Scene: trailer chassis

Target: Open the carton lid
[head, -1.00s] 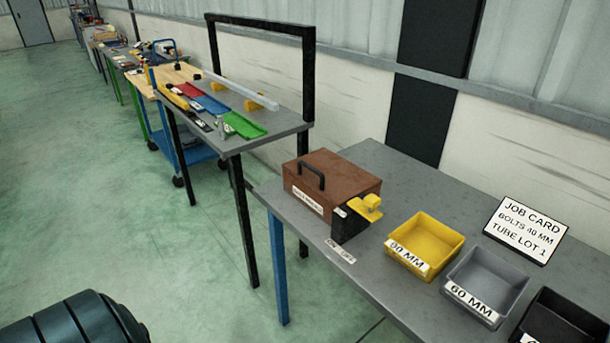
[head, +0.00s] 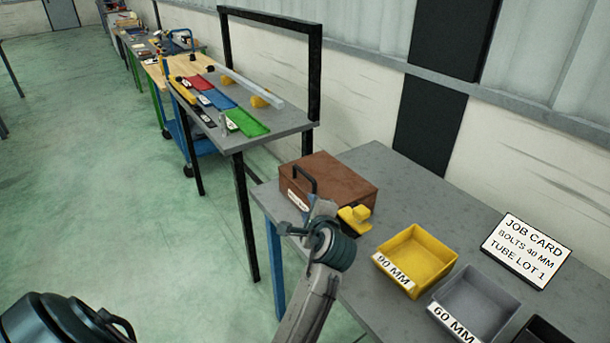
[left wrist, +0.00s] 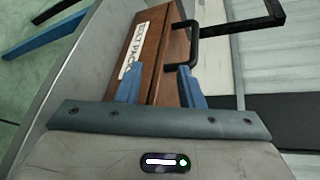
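The carton is a brown box (head: 345,182) with a black handle and a white label on its front, standing on the grey bench; its lid looks shut. In the left wrist view the carton (left wrist: 150,65) shows a seam beside its label, and the black handle (left wrist: 225,25) stands out at the top. My left gripper (head: 318,208) is in front of the carton, overlapping its front right part in the head view. In the left wrist view its two blue fingers (left wrist: 160,85) are apart, with the carton's front beyond them; contact cannot be told. My right gripper is not in view.
Yellow pieces (head: 355,217) sit at the carton's right front. A yellow bin (head: 430,243), a grey bin (head: 500,290) and a job card (head: 526,250) stand to the right. Another table (head: 285,122) with coloured trays stands beyond.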

